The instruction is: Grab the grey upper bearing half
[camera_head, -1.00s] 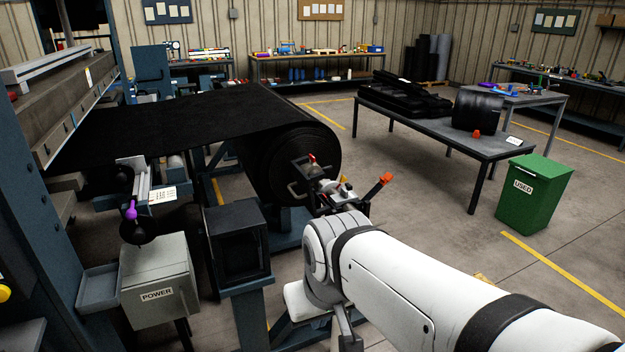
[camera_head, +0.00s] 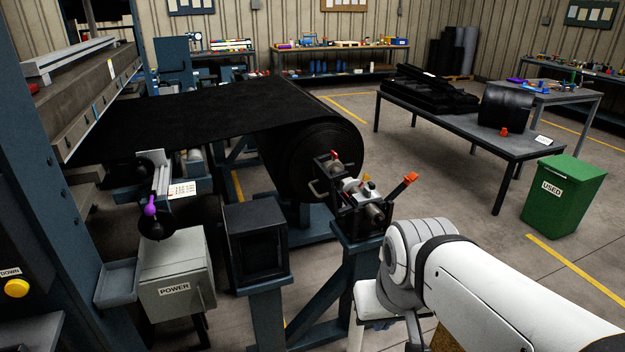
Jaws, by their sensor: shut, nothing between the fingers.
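The bearing stand (camera_head: 360,235) is at the end of the black belt roll (camera_head: 313,160), right of the picture's middle. A small light-grey piece (camera_head: 351,187) on top of the stand looks like the grey upper bearing half, but it is too small to be sure. A yellow-orange knob shows just above it, and an orange-tipped lever (camera_head: 409,179) sticks out to the right. My white arm reaches in from the lower right, and its bend is just right of the stand. My gripper's fingers do not show.
A black box on a blue post (camera_head: 256,242) and a grey POWER cabinet (camera_head: 176,285) stand to the left. A grey table (camera_head: 470,138) with black belt pieces and a green USED bin (camera_head: 563,198) stand to the right. The floor between stand and bin is open.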

